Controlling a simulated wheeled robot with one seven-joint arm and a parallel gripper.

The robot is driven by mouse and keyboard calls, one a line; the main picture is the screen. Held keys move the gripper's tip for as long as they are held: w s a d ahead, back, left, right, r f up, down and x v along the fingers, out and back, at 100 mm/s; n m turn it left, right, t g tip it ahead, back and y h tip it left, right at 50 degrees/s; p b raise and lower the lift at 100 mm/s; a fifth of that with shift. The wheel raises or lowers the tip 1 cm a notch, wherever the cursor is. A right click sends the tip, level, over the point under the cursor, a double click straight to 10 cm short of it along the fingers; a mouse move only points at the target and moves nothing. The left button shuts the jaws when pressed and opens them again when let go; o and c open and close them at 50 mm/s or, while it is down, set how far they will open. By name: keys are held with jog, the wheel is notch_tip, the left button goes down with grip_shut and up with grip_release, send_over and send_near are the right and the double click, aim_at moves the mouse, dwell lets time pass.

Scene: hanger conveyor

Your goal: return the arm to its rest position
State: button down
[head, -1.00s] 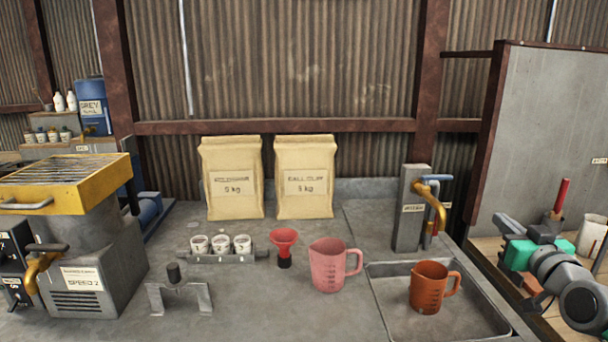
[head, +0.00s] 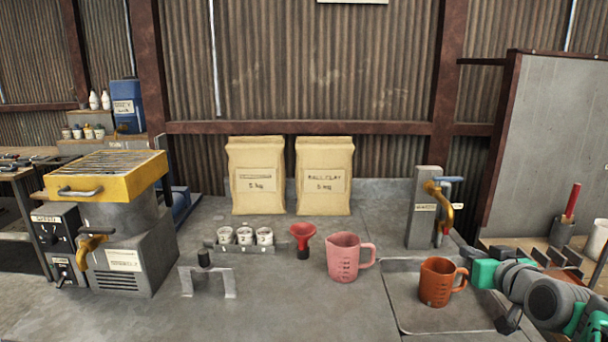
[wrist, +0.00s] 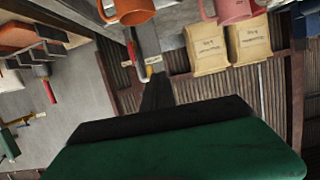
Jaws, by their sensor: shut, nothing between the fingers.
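My arm comes in from the right edge of the head view. My gripper (head: 464,243) points up and left between the orange jug (head: 437,282) and the tap (head: 440,205), seen small and partly behind the jug's side of the sink. In the wrist view my gripper (wrist: 158,82) shows as dark fingers beyond a green body. The fingers are shut and hold nothing. The orange jug stands in the sink; it also shows at the top of the wrist view (wrist: 132,10).
A pink jug (head: 344,258), red funnel (head: 303,237) and cup rack (head: 240,248) stand on the counter. Two paper sacks (head: 256,178) are behind. A yellow-topped machine (head: 108,175) is at left. A grey panel (head: 555,140) rises at right beside a red-handled tool (head: 571,202).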

jog(key=s+a+f+n+g+y+p, duration=0.1)
jog(key=s+a+f+g+p, duration=0.2)
jog(key=a, duration=0.5)
jog(key=s+a+f+g+p, duration=0.1)
jog(key=s+a+f+g, duration=0.25)
jog(key=a, duration=0.45)
jog(key=s+a+f+g+p, duration=0.1)
jog(key=s+a+f+g, duration=0.1)
jog(key=s, duration=0.4)
jog(key=s+a+f+g+p, duration=0.1)
jog(key=s+a+f+g, duration=0.1)
jog(key=s, duration=0.4)
jog(key=shift+s+a+f+g+h, duration=0.35)
jog(key=shift+a+f, duration=0.35)
jog(key=shift+a, duration=0.5)
jog(key=shift+w, duration=0.1)
